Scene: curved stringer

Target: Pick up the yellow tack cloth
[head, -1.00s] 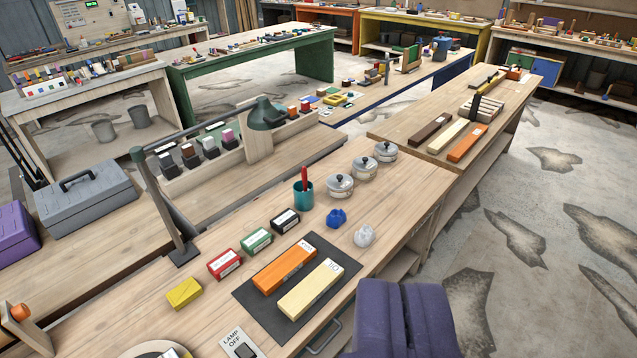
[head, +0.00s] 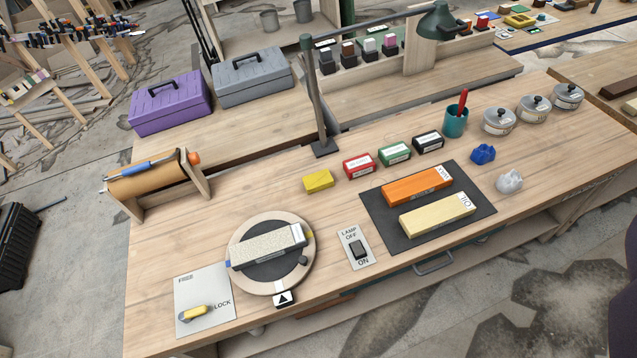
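A small yellow folded block (head: 318,181), which looks like the yellow tack cloth, lies flat on the wooden bench (head: 260,205). It is left of the red box (head: 360,166) and apart from it. Nothing covers it. My gripper is not in view.
Green (head: 394,153) and black (head: 428,141) boxes continue the row. A dark mat (head: 376,212) holds orange and cream blocks. A lamp post (head: 322,145) stands behind the yellow block. A round turntable (head: 300,275) and lamp switch (head: 357,249) sit in front. Bare wood surrounds the yellow block.

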